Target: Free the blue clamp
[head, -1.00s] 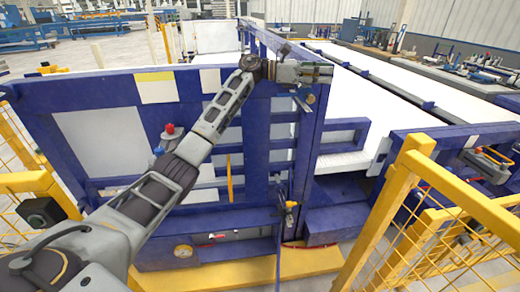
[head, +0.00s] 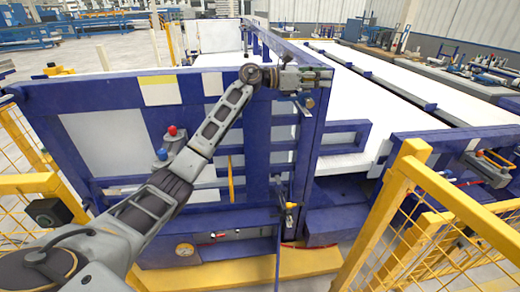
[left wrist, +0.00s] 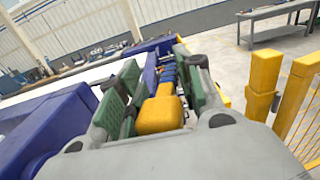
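My left gripper (head: 305,77) is at the top of the blue machine's front corner post (head: 307,150). In the left wrist view its green-padded fingers (left wrist: 155,100) stand apart. A yellow block (left wrist: 160,115) shows between them, with smaller yellow and blue parts behind it; I cannot tell whether the fingers touch it. Just below the gripper, a metal lever with a brownish knob (head: 309,103) sticks out by the post. A yellow-and-metal latch (head: 290,207) sits lower on the post. I cannot tell which part is the blue clamp.
A blue frame with white panels (head: 105,140) stands behind my left arm. Yellow fencing (head: 405,190) stands at the right, and more at the left. A red-topped knob (head: 172,131) is near my forearm. White beds (head: 370,100) stretch back on the right.

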